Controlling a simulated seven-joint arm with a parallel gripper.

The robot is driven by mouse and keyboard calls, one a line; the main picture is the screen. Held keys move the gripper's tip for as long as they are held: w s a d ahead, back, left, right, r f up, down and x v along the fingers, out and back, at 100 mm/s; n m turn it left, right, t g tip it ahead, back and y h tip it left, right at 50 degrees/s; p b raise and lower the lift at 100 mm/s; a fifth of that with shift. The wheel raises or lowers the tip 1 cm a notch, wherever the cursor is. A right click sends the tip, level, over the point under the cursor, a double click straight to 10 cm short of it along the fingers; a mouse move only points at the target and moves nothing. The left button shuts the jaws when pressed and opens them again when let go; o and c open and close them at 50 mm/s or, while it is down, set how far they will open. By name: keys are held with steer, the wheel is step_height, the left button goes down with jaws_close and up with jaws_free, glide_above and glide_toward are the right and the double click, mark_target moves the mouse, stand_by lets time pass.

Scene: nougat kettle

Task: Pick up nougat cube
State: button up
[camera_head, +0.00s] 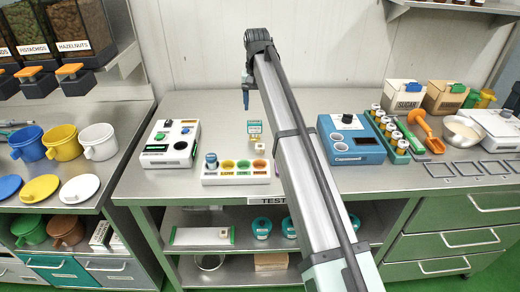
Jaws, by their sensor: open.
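A small pale cream block that looks like the nougat cube (259,147) sits on the steel bench, just behind the white tray with colored wells. A small green-and-white labelled piece (254,127) is right behind it. My arm reaches in from the lower right, and my gripper (246,106) hangs from its far end, pointing down. It is open and empty, above and behind the cube and apart from it. The fingers are small and seen edge-on, so their gap is hard to make out.
The white tray with colored wells (208,180) lies in front. A white device (172,144) stands left, a blue device (351,140) right of my arm. Bench behind the white device is clear.

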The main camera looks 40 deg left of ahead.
mark_target(260, 145)
steer(key=s+d, duration=0.2)
steer(key=d, duration=0.2)
steer(key=f, duration=1.4)
steer(key=shift+a+f, duration=0.15)
steer(key=shift+a, duration=0.25)
steer(key=shift+c, duration=0.4)
steer(key=shift+m, duration=0.3)
steer(key=c, duration=1)
